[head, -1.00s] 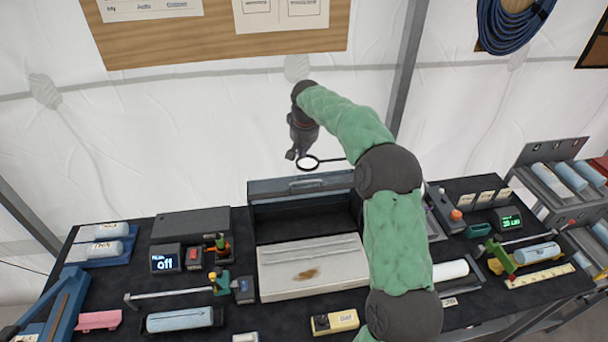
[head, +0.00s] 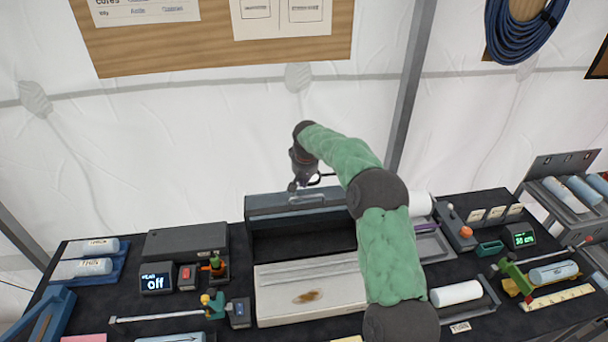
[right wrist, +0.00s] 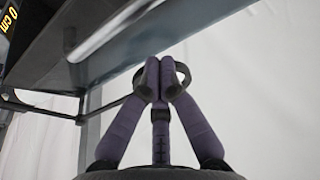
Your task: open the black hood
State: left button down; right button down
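The black hood (head: 268,206) is a dark grey panel standing raised at the back of a bench box. A pale bar handle (head: 308,199) is on it. The box's dark interior and a light stained board (head: 310,290) are exposed in front. My right gripper (head: 293,187) is at the hood's top edge; whether it touches is unclear. My left gripper is out of view.
Left of the box are a grey case (head: 186,242), a display reading "off" (head: 156,283) and a red button (head: 186,275). Right are white rolls (head: 456,293), an orange knob (head: 466,231) and a green display (head: 523,239). A tent wall rises close behind.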

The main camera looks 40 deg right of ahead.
aim_at(305, 201)
notch_tip(305, 201, down, 2)
jog(key=shift+f, duration=0.1)
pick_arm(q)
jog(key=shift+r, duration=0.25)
pick_arm(e)
jog(key=shift+s+a+r, duration=0.3)
jog(key=shift+s+a, duration=0.1)
jog(key=shift+s, duration=0.25)
jog(key=shift+s+a+r, duration=0.3)
jog(key=shift+s+a, duration=0.05)
jog(key=shift+s, duration=0.3)
